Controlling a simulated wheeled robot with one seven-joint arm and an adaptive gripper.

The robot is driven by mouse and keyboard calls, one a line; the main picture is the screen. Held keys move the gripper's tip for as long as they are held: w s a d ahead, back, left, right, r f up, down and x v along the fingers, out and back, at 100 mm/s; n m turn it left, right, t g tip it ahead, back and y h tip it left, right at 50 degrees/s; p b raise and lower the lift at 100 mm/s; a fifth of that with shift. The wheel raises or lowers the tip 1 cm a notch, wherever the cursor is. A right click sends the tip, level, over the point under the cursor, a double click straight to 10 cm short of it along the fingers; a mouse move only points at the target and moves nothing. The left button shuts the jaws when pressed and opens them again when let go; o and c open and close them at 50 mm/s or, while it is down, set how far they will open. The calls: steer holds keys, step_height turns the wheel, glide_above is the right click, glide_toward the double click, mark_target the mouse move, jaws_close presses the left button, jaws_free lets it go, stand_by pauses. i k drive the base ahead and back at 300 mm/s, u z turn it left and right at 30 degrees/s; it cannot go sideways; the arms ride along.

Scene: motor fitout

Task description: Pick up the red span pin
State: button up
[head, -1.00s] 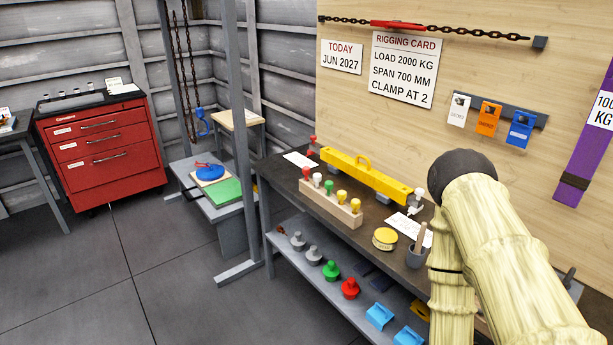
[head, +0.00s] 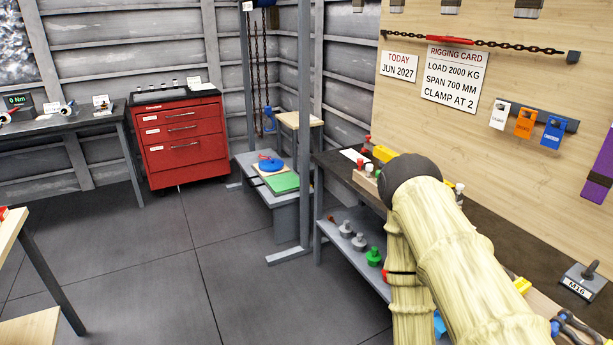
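A small red pin (head: 358,164) stands at the left end of the pin rack on the workbench, with a white pin (head: 369,169) to its right. The rest of the rack is hidden behind my arm. Another small red piece (head: 367,141) shows at the left end of the yellow beam (head: 384,154). The pictures do not tell which red piece is the span pin. My cream-sleeved arm crosses the right half of the head view and covers much of the bench. My gripper is out of view.
The shelf below holds grey knobs (head: 359,242) and a green one (head: 374,257). A grey post (head: 304,120) stands left of the bench. A red drawer cabinet (head: 184,140) and low grey bench (head: 268,196) stand behind. The floor (head: 240,260) is clear at centre.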

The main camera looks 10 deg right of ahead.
mark_target(360, 162)
steer(key=u, duration=0.25)
steer(key=k, duration=0.45)
steer(key=z, duration=0.8)
steer(key=i, duration=0.7)
steer(key=z, duration=0.6)
steer(key=i, duration=0.7)
steer(key=u, duration=0.8)
steer(key=i, duration=0.65)
steer(key=u, duration=0.8)
